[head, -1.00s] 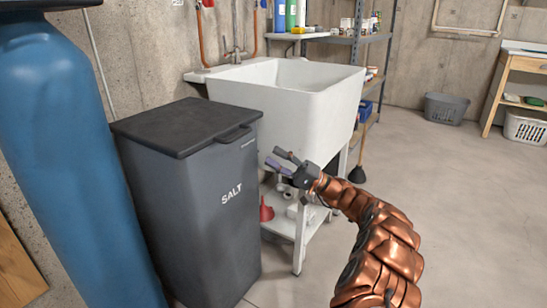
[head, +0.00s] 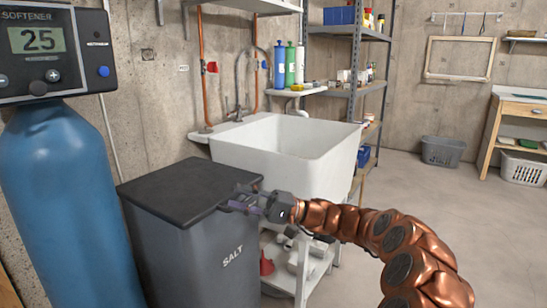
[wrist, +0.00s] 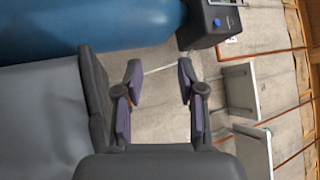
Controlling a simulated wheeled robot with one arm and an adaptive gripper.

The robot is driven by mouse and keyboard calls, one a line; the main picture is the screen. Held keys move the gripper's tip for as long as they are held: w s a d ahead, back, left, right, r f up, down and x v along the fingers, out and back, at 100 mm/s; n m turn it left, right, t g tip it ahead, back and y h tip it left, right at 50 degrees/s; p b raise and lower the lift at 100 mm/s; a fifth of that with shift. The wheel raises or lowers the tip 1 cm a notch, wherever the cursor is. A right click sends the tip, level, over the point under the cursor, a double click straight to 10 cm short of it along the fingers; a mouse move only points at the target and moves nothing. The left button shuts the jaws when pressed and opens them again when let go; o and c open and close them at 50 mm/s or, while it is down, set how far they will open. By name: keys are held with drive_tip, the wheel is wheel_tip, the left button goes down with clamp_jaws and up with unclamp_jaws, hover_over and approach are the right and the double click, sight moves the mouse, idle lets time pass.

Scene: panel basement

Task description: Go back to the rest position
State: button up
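My gripper (head: 232,200) is in front of the right side of the dark grey salt bin (head: 225,262), close to its lid (head: 190,187) in the head view. The wrist view shows my gripper (wrist: 160,78) with its two fingers spread and nothing between them. I cannot tell whether a finger touches the bin. My copper arm reaches in from the lower right.
A blue softener tank (head: 65,200) stands left of the bin. A white utility sink (head: 310,160) stands behind my gripper, with a red funnel (head: 266,263) on its lower shelf. Metal shelving (head: 352,90) is behind. The floor (head: 480,230) at right is clear.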

drive_tip(key=s+a+r+n+g+h+p, duration=0.1)
drive_tip(key=s+a+r+g+h+p, duration=0.1)
drive_tip(key=s+r+p, duration=0.4)
drive_tip(key=s+a+r+g+h+p, duration=0.1)
drive_tip(key=s+r+h, duration=0.25)
drive_tip(key=s, duration=0.45)
drive_tip(key=s+d+r+h+p, duration=0.25)
drive_tip(key=s+h+p, duration=0.25)
drive_tip(key=s+p, duration=0.5)
drive_tip(key=s+d+m+t+h+p, duration=0.1)
drive_tip(key=s+d+h+p, duration=0.2)
drive_tip(key=d, duration=0.5)
drive_tip(key=s+d+r+m+t+h+p, duration=0.1)
drive_tip(key=s+d+t+h+p, duration=0.1)
drive_tip(key=s+d+h+p, duration=0.2)
drive_tip(key=s+d+r+m+t+h+p, duration=0.1)
drive_tip(key=s+d+h+p, duration=0.3)
drive_tip(key=s+d, duration=0.6)
drive_tip(key=d+m+t+p, duration=0.1)
drive_tip(key=d+p, duration=0.1)
drive_tip(key=d, duration=0.2)
drive_tip(key=shift+d+p, duration=0.15)
drive_tip(key=shift+p, duration=0.25)
